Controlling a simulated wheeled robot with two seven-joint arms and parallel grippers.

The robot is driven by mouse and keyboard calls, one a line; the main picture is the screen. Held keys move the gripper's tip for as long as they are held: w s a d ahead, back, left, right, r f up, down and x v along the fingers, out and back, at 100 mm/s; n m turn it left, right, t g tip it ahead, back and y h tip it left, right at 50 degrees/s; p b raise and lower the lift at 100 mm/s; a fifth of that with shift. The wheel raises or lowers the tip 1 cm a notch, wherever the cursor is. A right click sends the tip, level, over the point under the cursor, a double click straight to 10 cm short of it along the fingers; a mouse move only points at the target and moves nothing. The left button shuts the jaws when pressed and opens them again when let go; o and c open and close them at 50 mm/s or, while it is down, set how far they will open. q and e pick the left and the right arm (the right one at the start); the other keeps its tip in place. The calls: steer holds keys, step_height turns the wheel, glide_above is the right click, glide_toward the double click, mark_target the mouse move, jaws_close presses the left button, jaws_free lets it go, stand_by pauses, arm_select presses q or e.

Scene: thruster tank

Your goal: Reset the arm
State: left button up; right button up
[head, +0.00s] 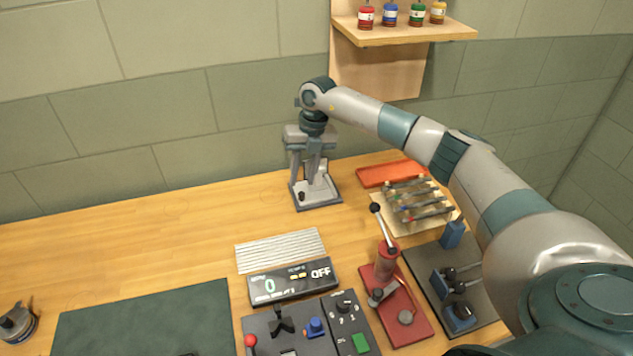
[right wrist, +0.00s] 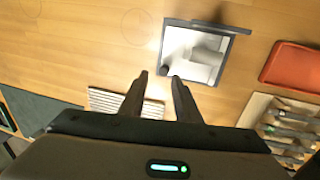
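My right arm reaches in from the right in the head view. Its gripper (head: 309,178) points down over a small grey tray (head: 326,196) at the back middle of the table. In the right wrist view the two fingers of the gripper (right wrist: 159,76) stand apart with nothing between them. The grey tray (right wrist: 236,30) lies beyond the fingertips there, with a dark knob-like piece in its near corner. My left gripper is not in view.
A red lever stand (head: 412,322), a control panel (head: 281,335), a display reading 0 and OFF (head: 293,283), a ribbed pale plate (head: 281,250), a tool board (head: 420,205) and an orange tray (head: 386,174) crowd the right. A shelf (head: 400,32) holds bottles. The back left table is clear.

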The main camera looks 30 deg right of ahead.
steer(key=shift+r, duration=0.6)
steer(key=shift+r+p, duration=0.1)
steer(key=shift+p, duration=0.2)
